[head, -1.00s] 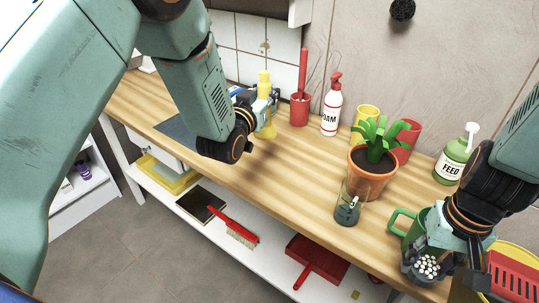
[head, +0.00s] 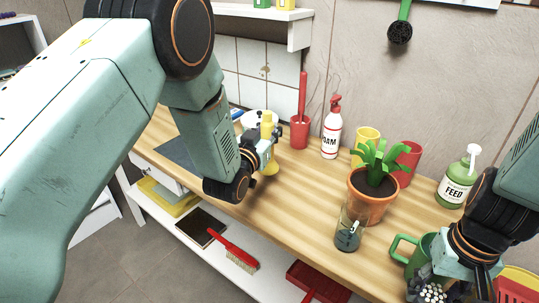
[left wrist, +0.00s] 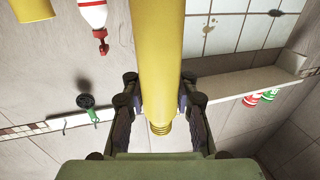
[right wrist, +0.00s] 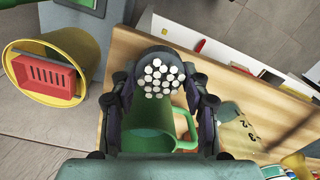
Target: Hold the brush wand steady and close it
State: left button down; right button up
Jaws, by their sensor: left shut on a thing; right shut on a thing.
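The yellow wand body (head: 267,122) stands upright on the wooden worktop toward the back left. My left gripper (head: 264,143) is shut around its upper part. In the left wrist view the yellow wand body (left wrist: 162,50) runs between the fingers, and its ribbed neck, with nothing on it, shows between them. My right gripper (right wrist: 160,92) is shut on the dark brush head (right wrist: 158,72), whose white bristle tufts face the wrist camera. In the head view the brush head (head: 428,293) is at the bottom right, well apart from the wand body and partly cut off.
A green mug (head: 405,252) is close beside my right gripper. A glass jar (head: 348,236), a potted plant (head: 372,203), a spray bottle (head: 332,135) and a red holder (head: 300,133) stand between the grippers. The worktop (head: 290,200) front middle is clear.

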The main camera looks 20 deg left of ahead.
pick_arm(q)
jog(key=shift+a+f, duration=0.2)
jog(key=shift+f, duration=0.4)
jog(key=shift+w+a+f, duration=0.1)
jog(key=shift+w+f, duration=0.2)
jog(key=shift+w, duration=0.05)
jog(key=shift+s+d+r, duration=0.1)
jog(key=shift+d, duration=0.1)
jog(key=shift+s, duration=0.1)
notch_tip(320, 180, down, 4)
jog(key=shift+a+r+b, duration=0.15)
jog(key=shift+b, duration=0.25)
